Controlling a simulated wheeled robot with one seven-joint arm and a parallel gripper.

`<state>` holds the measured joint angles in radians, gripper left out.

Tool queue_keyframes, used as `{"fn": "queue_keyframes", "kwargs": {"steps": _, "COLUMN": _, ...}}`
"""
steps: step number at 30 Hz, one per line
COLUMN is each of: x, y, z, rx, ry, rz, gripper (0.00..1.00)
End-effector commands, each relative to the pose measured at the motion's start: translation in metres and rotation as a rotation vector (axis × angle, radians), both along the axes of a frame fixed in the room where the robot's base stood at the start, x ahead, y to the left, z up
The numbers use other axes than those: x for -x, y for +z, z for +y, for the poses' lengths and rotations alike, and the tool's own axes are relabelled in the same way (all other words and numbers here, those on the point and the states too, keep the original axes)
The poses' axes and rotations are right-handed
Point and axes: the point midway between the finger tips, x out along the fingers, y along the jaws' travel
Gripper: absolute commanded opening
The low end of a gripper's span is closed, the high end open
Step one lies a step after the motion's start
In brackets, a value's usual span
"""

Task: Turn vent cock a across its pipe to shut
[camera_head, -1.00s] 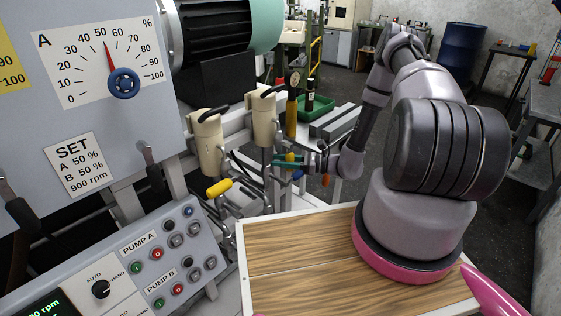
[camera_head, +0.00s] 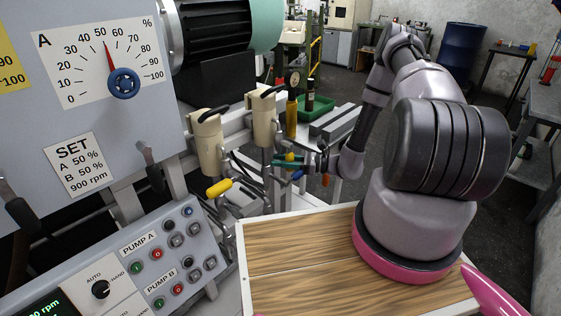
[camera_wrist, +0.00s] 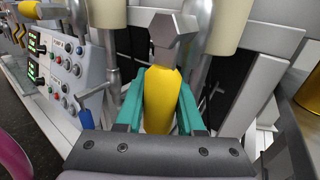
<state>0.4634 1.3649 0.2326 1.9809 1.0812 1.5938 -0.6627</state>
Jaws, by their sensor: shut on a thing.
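My gripper (camera_wrist: 161,112) is shut on a yellow handle (camera_wrist: 160,88), with one teal finger along each side of it. The handle hangs from a grey hexagonal nut (camera_wrist: 172,30) and points back toward my wrist. In the head view my gripper (camera_head: 288,163) is at the pipework below the right cream cylinder, and a bit of yellow shows beside its fingers. Another yellow handle (camera_head: 219,187) sticks out to the left, apart from my gripper. No label shows which one is vent cock a. The pipe behind the held handle is largely hidden.
Two cream cylinders (camera_head: 208,142) stand close by the handles. A blue handle (camera_wrist: 85,118) is left of my gripper in the wrist view. The panel with pump buttons (camera_head: 165,258) is at the lower left. A green tray (camera_head: 316,107) lies behind.

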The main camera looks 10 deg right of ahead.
Motion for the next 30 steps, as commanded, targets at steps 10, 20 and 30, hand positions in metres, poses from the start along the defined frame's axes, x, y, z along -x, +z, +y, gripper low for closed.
{"fn": "queue_keyframes", "kwargs": {"steps": 10, "x": 0.0, "y": 0.0, "z": -0.001, "rx": 0.0, "ry": -0.001, "rz": 0.0, "gripper": 0.0}}
{"fn": "queue_keyframes", "kwargs": {"steps": 20, "x": -0.002, "y": 0.0, "z": -0.003, "rx": 0.035, "ry": -0.001, "rz": -0.025, "gripper": 0.0}}
{"fn": "queue_keyframes", "kwargs": {"steps": 30, "x": -0.01, "y": -0.001, "z": -0.015, "rx": 0.222, "ry": -0.001, "rz": -0.16, "gripper": 0.0}}
